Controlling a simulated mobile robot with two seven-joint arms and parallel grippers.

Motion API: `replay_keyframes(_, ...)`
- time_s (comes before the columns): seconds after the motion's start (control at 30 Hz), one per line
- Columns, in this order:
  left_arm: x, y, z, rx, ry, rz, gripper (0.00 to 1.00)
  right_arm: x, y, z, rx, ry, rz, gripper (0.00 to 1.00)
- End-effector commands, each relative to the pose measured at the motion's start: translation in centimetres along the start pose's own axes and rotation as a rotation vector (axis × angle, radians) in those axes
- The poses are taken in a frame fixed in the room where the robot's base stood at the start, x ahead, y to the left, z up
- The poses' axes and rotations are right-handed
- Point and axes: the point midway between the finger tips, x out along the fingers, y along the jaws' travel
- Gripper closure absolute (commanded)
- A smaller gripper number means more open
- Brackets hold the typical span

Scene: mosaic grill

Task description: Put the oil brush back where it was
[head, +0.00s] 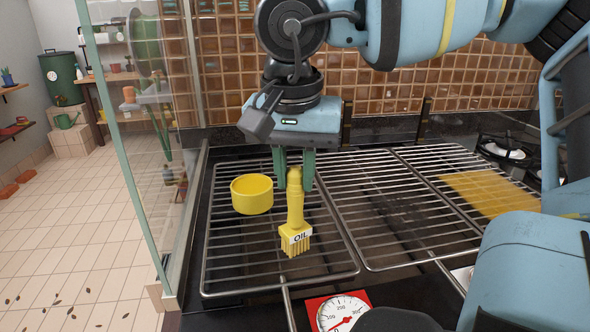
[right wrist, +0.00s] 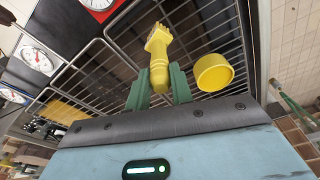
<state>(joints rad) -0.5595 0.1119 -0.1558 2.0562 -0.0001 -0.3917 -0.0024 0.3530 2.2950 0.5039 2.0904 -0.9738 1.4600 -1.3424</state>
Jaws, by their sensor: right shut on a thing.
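The yellow oil brush (head: 296,222), labelled OIL, hangs bristles down over the left grill rack in the head view. My right gripper (head: 294,178) is shut on the top of its handle, with green fingers on both sides. In the right wrist view the brush (right wrist: 158,55) points away from the fingers (right wrist: 160,88). A yellow round cup (head: 252,196) stands on the left rack, just left of the brush. It also shows in the right wrist view (right wrist: 213,73). I cannot tell whether the bristles touch the rack. My left gripper is not in view.
A glass panel (head: 160,150) stands at the left edge. A red-framed gauge (head: 340,312) is at the front.

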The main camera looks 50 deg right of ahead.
Motion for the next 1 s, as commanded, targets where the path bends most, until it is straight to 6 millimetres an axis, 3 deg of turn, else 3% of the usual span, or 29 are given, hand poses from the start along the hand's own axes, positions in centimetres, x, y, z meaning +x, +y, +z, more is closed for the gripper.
replay_keyframes(0.23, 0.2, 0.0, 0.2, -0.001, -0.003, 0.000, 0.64, 0.4, 0.0, 0.1, 0.000, -0.001, 0.000, 1.00)
replay_keyframes(0.27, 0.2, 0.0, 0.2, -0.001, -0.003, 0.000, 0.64, 0.4, 0.0, 0.1, 0.000, -0.001, 0.000, 0.76)
replay_keyframes(0.43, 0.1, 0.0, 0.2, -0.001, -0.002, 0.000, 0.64, 0.3, 0.0, 0.1, 0.000, -0.001, 0.000, 0.56)
replay_keyframes(0.77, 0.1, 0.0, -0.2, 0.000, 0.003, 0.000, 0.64, 0.0, 0.0, 0.0, 0.001, 0.000, -0.001, 0.56)
replay_keyframes(1.0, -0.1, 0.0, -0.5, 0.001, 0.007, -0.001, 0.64, -3.3, -0.1, 0.0, 0.001, 0.001, -0.004, 0.56)
